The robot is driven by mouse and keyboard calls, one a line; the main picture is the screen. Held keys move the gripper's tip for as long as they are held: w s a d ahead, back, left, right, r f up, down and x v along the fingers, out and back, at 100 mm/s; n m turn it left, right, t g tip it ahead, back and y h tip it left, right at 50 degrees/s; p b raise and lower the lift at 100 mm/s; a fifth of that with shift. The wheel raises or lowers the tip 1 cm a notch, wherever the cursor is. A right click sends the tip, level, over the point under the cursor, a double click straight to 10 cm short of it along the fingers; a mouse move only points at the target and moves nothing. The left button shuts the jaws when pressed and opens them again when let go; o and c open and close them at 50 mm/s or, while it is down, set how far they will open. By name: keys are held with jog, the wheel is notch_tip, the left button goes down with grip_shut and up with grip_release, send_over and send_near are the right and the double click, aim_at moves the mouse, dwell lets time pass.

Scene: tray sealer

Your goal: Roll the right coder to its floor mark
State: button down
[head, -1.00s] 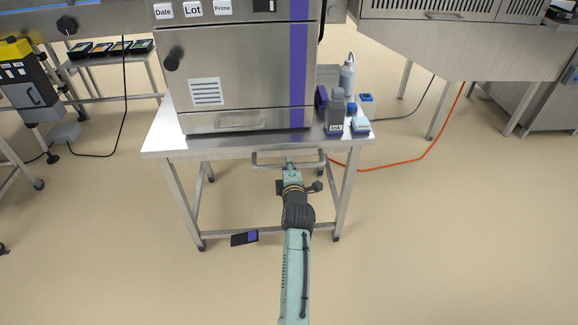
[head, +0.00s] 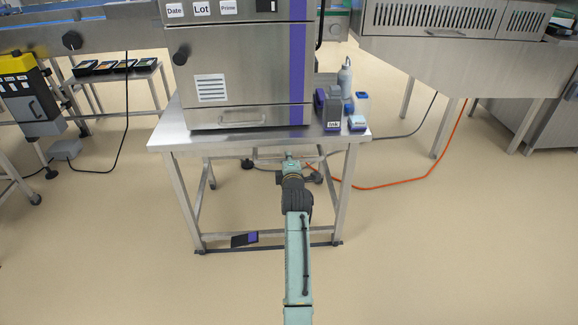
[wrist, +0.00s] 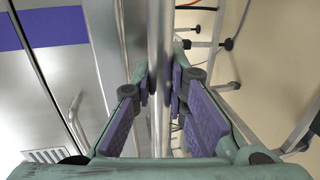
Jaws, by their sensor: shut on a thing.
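The right coder appears to be the large steel box (head: 252,88) with a purple stripe and Date, Lot and Prime labels. It stands on a steel wheeled table (head: 175,128). A horizontal handle bar (head: 262,154) sticks out below the table's front edge. My gripper (head: 290,161) reaches it from the front. In the wrist view my gripper (wrist: 160,88) is shut around the handle bar (wrist: 160,45), with purple pads on both sides. No floor mark can be made out.
An ink bottle (head: 345,76) and small containers stand on the table's right. An orange cable (head: 418,180) lies on the floor at right, near a large steel machine (head: 460,62). A yellow and grey unit (head: 28,92) stands at left. The front floor is clear.

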jog(key=c, duration=2.1)
grip_release()
jog(key=shift+w+r, duration=0.1)
jog(key=shift+r, duration=0.15)
jog(key=o, duration=0.5)
jog(key=shift+f, duration=0.2)
jog(key=shift+o, duration=0.2)
jog(key=v, duration=1.2)
